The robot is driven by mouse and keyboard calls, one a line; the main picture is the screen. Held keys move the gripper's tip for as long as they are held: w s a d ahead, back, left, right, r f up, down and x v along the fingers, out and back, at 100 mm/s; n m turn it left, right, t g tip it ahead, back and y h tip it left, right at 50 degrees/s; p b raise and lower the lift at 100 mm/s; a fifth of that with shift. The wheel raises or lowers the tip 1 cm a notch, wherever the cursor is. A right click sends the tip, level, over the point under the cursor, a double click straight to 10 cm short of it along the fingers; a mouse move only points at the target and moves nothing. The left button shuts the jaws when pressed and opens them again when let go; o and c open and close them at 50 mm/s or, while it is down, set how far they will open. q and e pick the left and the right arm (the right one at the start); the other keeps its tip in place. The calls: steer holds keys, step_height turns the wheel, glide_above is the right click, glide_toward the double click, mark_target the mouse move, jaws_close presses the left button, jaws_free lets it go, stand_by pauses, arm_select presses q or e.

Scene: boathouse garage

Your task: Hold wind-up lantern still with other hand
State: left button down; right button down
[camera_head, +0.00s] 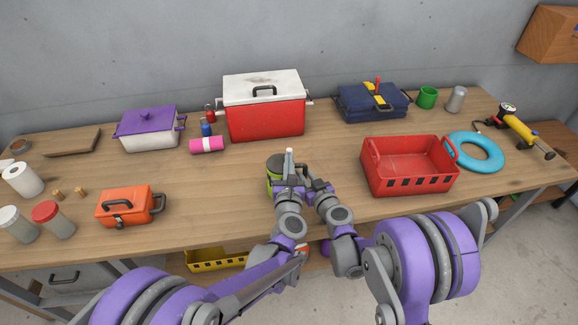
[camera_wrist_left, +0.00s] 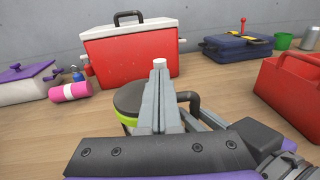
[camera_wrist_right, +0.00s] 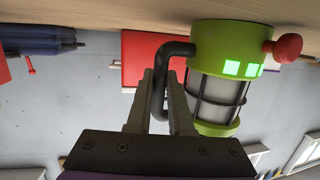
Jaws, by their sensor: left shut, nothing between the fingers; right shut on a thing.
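The wind-up lantern (camera_head: 273,172) is lime green with a dark lid and stands upright near the table's front middle. The right wrist view, upside down, shows its green base (camera_wrist_right: 230,36) with lit squares, a caged body and a red knob (camera_wrist_right: 288,48). My right gripper (camera_wrist_right: 161,76) is shut on the lantern's black handle (camera_wrist_right: 178,49). My left gripper (camera_head: 289,160) is shut and empty, beside the lantern in the head view. In the left wrist view its fingers hide part of the lantern (camera_wrist_left: 128,100); I cannot tell whether they touch it.
A red basket (camera_head: 408,185) stands just right of my grippers. A red cooler (camera_head: 265,118) stands behind the lantern, with a pink roll (camera_head: 207,145) to its left. An orange toolbox (camera_head: 126,206) is at the left front. The tabletop between toolbox and lantern is clear.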

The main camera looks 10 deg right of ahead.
arm_select(q)
steer(key=shift+w+d, duration=0.3)
steer(key=shift+w, duration=0.55)
steer(key=shift+s, duration=0.1)
